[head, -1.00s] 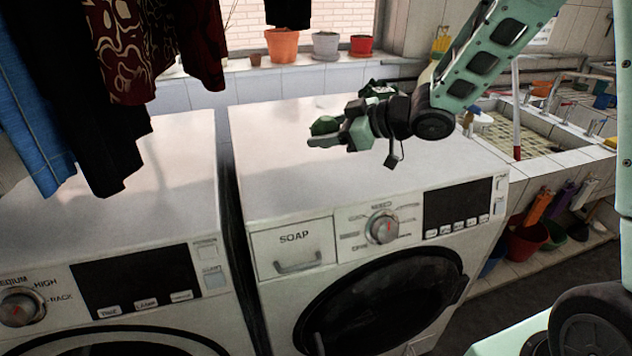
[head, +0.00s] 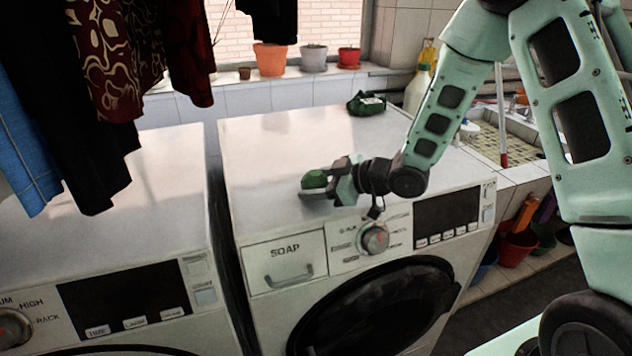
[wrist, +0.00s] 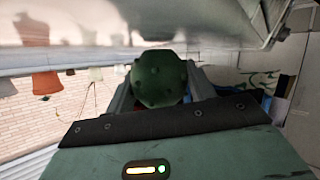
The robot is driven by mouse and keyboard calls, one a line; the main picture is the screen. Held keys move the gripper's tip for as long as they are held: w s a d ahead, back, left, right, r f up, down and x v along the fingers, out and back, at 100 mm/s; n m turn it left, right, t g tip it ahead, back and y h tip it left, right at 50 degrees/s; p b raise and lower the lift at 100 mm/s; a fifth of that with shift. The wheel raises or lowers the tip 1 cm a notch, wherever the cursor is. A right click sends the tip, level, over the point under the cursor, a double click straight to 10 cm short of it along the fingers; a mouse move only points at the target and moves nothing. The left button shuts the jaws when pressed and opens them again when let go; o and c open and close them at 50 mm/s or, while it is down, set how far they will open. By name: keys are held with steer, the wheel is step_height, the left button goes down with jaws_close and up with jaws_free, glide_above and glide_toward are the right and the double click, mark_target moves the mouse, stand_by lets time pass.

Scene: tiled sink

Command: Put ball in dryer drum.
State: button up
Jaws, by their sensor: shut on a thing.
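My gripper (head: 330,189) is shut on a green ball (head: 315,179), just above the front part of the top of the right-hand machine. In the wrist view the round, knobbly ball (wrist: 159,79) sits between the two fingers of my gripper (wrist: 160,95). The right-hand machine has a soap drawer, a knob and a dark round door (head: 375,305) on its front, below my gripper. The door looks shut, and its drum inside is hidden. The left-hand machine (head: 120,290) shows only its top and upper front. I cannot tell which machine is the dryer.
Dark clothes (head: 95,90) hang at the upper left over the left-hand machine. A dark green object (head: 366,103) lies at the back of the right-hand machine's top. Pots (head: 270,59) line the sill. A tiled sink (head: 480,142) stands at the right.

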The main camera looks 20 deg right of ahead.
steer(key=shift+f, duration=0.1)
steer(key=shift+f, duration=0.15)
steer(key=o, duration=1)
